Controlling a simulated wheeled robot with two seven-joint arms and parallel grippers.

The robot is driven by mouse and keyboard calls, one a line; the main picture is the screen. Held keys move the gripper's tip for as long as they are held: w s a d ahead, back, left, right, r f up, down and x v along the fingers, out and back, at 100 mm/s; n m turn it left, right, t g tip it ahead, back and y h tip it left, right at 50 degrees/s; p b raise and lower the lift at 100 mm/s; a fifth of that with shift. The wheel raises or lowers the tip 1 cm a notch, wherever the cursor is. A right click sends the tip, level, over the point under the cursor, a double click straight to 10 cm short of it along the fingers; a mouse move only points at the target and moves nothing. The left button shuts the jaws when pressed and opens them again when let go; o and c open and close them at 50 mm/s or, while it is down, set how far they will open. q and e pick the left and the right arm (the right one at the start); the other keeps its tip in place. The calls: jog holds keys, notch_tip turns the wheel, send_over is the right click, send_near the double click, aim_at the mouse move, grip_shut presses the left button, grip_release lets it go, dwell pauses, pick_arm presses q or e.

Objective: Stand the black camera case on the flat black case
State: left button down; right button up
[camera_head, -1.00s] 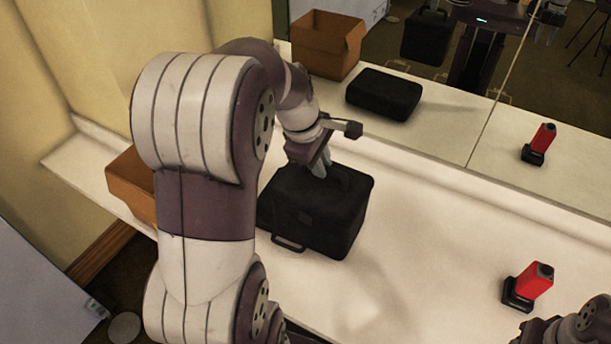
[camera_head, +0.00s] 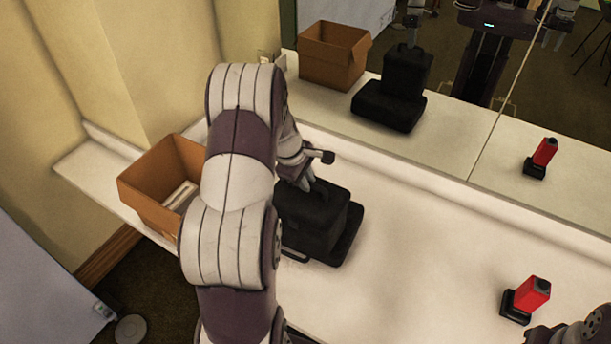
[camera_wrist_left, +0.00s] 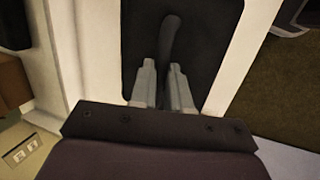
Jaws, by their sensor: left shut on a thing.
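The black camera case (camera_head: 312,222) is upright over the flat black case (camera_head: 350,236), whose right end and front edge show beyond it. In the mirror, the camera case's base appears to meet the flat case's top, with no clear gap. My left gripper (camera_head: 311,187) is shut on the camera case's top handle. In the left wrist view, the fingers (camera_wrist_left: 161,72) are on either side of the dark handle, above the case top (camera_wrist_left: 205,45). My arm hides the left part of both cases. Of my right arm, only links show at the lower right corner.
An open cardboard box (camera_head: 150,187) stands on the white counter (camera_head: 420,250) left of my arm. A red device with a black base (camera_head: 529,296) stands at the right. A mirror behind repeats these things. The counter between the cases and the red device is clear.

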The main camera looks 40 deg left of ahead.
pick_arm(q)
jog(key=c, duration=1.1)
grip_release()
jog(key=shift+s, duration=0.1)
jog(key=shift+f, duration=0.1)
